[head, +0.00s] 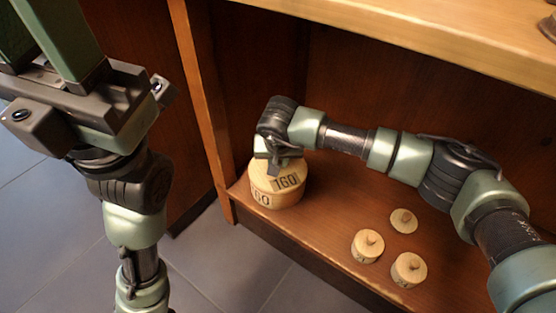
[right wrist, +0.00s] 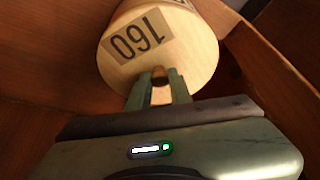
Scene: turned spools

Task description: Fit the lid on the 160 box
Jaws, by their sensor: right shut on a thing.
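The 160 box (head: 278,200) is a round pale wooden box at the left end of the shelf, with a partly visible number on its side. Its lid (head: 291,181), marked 160 on top, is at the box's top; I cannot tell whether it is fully seated. My right gripper (head: 276,169) is shut on the lid's knob (right wrist: 160,76). My left gripper (head: 40,35) is at the upper left, its fingers apart, tips out of frame, away from the box.
Three small round wooden pieces with knobs stand on the shelf (head: 325,215) to the right: one at the back (head: 403,221), one at the left (head: 366,248) and one in front (head: 408,272). A wooden upright (head: 204,100) is left of the box. An upper board (head: 440,35) overhangs.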

